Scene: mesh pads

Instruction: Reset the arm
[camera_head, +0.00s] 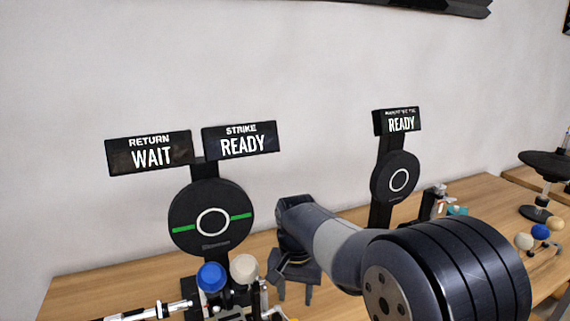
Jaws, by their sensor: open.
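My arm reaches in from the lower right, with a large dark ribbed joint close to the camera and a grey link leading left. My gripper (294,287) is at the far end of that link, near the middle of the view. Its two dark fingers point down and stand apart, with nothing seen between them. The gripper appears over the wooden table (85,289), to the right of a blue ball (211,276) and a cream ball (244,268). Its height above the table is hard to tell.
A round dark pad (190,235) stands behind the balls under signs reading RETURN WAIT (150,153) and STRIKE READY (240,140). A second pad (387,187) has a READY sign (401,121). A silver rod (150,312) lies front left. Small balls (540,231) sit far right.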

